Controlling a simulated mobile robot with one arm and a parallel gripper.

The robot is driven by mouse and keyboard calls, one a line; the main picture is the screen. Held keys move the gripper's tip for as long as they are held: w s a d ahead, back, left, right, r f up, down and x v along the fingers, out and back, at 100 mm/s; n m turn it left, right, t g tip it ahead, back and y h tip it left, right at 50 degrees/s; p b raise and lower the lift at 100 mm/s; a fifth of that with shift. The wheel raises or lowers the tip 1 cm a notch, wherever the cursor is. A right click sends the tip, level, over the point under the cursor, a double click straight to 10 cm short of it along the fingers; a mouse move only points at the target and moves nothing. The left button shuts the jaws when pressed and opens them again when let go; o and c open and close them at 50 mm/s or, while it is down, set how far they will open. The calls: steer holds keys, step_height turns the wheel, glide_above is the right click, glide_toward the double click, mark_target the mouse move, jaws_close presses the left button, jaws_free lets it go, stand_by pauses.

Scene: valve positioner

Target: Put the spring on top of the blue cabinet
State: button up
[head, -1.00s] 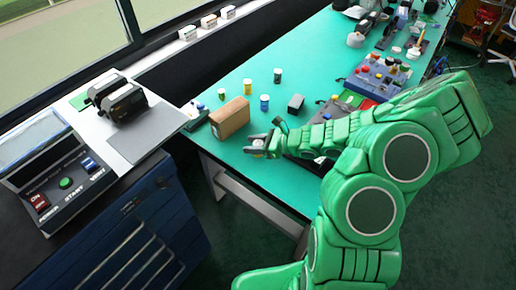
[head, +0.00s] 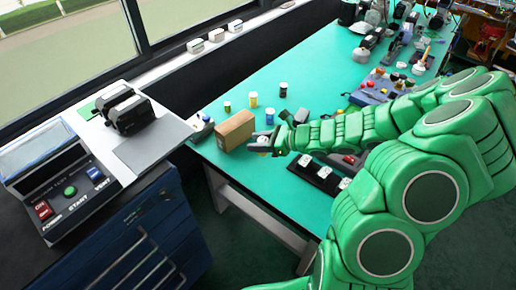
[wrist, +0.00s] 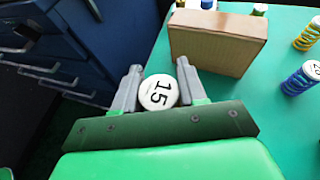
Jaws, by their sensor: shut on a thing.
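My gripper (head: 265,143) is out over the green table, just right of a cardboard box. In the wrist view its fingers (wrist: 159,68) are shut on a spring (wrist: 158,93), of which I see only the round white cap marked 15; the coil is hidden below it. In the head view the held spring is tiny and mostly hidden. The blue cabinet (head: 150,240) with drawers stands at lower left, apart from the gripper. It also shows at the left of the wrist view (wrist: 75,35).
Several other springs, one yellow (wrist: 308,36) and one blue (wrist: 300,80), stand on the table (head: 300,70). A control panel (head: 65,190) and a black device (head: 128,112) occupy the surface at left.

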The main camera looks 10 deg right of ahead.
steer(key=shift+r, duration=0.95)
